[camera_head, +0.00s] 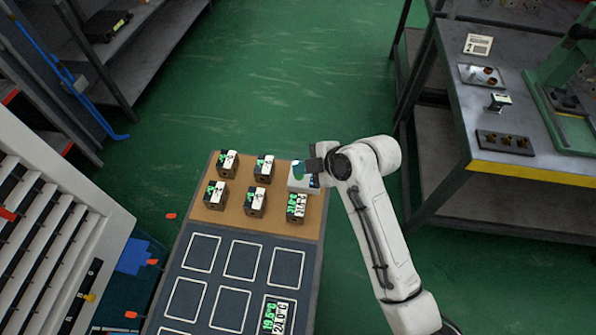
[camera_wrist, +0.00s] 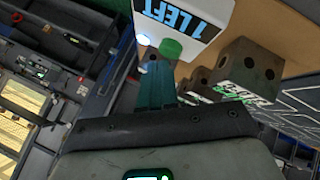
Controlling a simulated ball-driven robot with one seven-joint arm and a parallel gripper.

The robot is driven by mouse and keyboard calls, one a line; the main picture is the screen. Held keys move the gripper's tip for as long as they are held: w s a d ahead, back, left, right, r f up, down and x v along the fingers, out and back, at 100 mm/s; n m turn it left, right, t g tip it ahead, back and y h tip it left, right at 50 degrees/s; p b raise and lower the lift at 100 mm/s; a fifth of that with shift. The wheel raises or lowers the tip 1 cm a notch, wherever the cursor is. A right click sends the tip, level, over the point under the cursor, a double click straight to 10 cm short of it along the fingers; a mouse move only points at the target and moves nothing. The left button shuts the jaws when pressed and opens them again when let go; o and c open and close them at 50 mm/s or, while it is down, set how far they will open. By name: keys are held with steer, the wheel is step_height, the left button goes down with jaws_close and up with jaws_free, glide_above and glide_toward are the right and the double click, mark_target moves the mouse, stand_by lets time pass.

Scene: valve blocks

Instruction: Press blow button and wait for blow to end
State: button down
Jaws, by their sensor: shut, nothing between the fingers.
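A white box (camera_wrist: 200,22) with a blue "1 LEFT" label fills the top of the wrist view. A round green button (camera_wrist: 171,48) sits on its face. In the head view the white box (camera_head: 301,182) stands at the far right corner of the brown board, beside my gripper (camera_head: 299,170). My gripper also shows in the wrist view (camera_wrist: 158,68), with its teal fingers closed together and nothing between them. The fingertips are right by the green button; I cannot tell whether they touch or press it. Whether a blow is running does not show.
Several dark valve blocks (camera_head: 255,201) with white and green faces stand on the brown board (camera_head: 231,223). The grey panel (camera_head: 206,323) in front has white outlined squares. A workbench (camera_head: 530,158) with small parts stands right; a white drawer rack (camera_head: 98,245) is left.

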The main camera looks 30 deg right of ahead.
mark_target(302, 176)
steer(key=shift+r+p, duration=2.6)
steer(key=shift+r, duration=0.4)
